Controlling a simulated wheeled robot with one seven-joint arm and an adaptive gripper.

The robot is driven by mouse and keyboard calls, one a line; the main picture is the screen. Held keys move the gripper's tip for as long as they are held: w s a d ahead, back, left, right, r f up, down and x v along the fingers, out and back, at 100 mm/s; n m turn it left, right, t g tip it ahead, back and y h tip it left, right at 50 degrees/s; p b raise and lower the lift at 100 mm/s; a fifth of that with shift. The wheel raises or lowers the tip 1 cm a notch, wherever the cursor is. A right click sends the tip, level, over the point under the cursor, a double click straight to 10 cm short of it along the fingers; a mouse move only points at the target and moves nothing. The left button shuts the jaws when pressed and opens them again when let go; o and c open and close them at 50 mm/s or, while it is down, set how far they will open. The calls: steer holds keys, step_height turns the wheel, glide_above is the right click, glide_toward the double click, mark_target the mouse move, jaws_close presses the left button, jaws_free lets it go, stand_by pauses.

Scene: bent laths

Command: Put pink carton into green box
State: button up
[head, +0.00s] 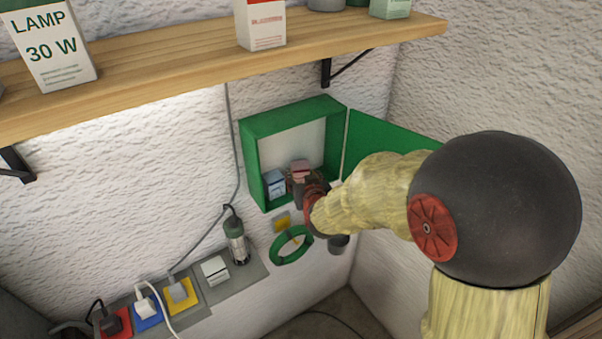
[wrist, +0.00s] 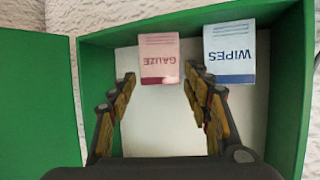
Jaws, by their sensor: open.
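The pink carton, marked GAUZE (wrist: 158,59), is inside the green box (wrist: 288,105), beside the white and blue WIPES carton (wrist: 229,55). In the head view, the pink carton (head: 300,168) shows just above my gripper (head: 299,188), which partly hides it, in the open green box (head: 250,160). My gripper (wrist: 159,76) is open, with its fingertips apart on either side of the pink carton's near end in the wrist view. I see no finger clearly pressing on it. The wrist view shows the lettering upside down.
The box's green door (head: 385,140) stands open to the right, behind my arm. A wooden shelf (head: 200,62) with cartons runs above. Below are a green ring (head: 276,256), a torch (head: 236,240) and sockets with plugs (head: 150,307).

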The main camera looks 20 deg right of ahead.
steer(key=s+r+g, duration=0.2)
steer(key=s+r, duration=0.1)
steer(key=s, duration=0.9)
steer(key=s+r+g, duration=0.2)
steer(key=s+g, duration=0.1)
steer(key=s, duration=0.9)
steer(key=s+r+n+g+y, duration=0.1)
steer(key=s+r+g, duration=0.2)
steer(key=s, duration=0.8)
steer(key=shift+s+d+r, duration=0.2)
steer(key=shift+s+r, duration=0.1)
steer(key=shift+s, duration=0.1)
step_height(320, 180, down, 15)
steer(key=b, duration=1.5)
steer(key=shift+c, duration=0.3)
